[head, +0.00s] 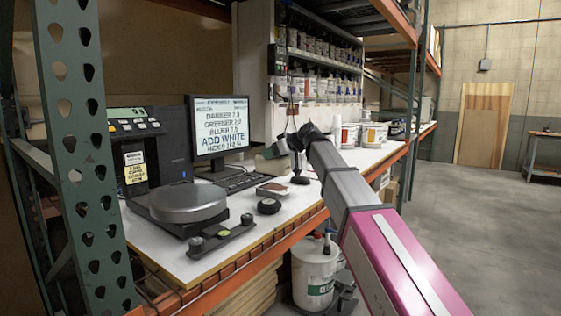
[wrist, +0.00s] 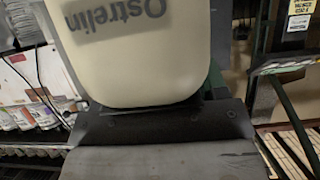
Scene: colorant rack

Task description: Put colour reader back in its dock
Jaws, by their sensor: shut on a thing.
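A cream, rounded body marked "Ostrelin", which I take to be the colour reader (wrist: 135,65), fills the upper middle of the wrist view. The lettering is upside down there. In the head view my gripper (head: 283,147) is above the back of the bench, near the monitor's right side. It is shut on the cream body, which shows only as a small pale piece at the gripper. The fingertips are hard to make out. I cannot tell for sure which thing is the dock. A small pale block with a brown top (head: 272,189) lies on the bench below the gripper.
A monitor (head: 221,124) and keyboard (head: 245,181) stand behind a round grey platform (head: 188,203). A black puck (head: 269,206) and a dark plate with knobs (head: 222,236) lie in front. A black stand (head: 300,179) is near the arm. Shelves of tins (head: 320,88) rise behind.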

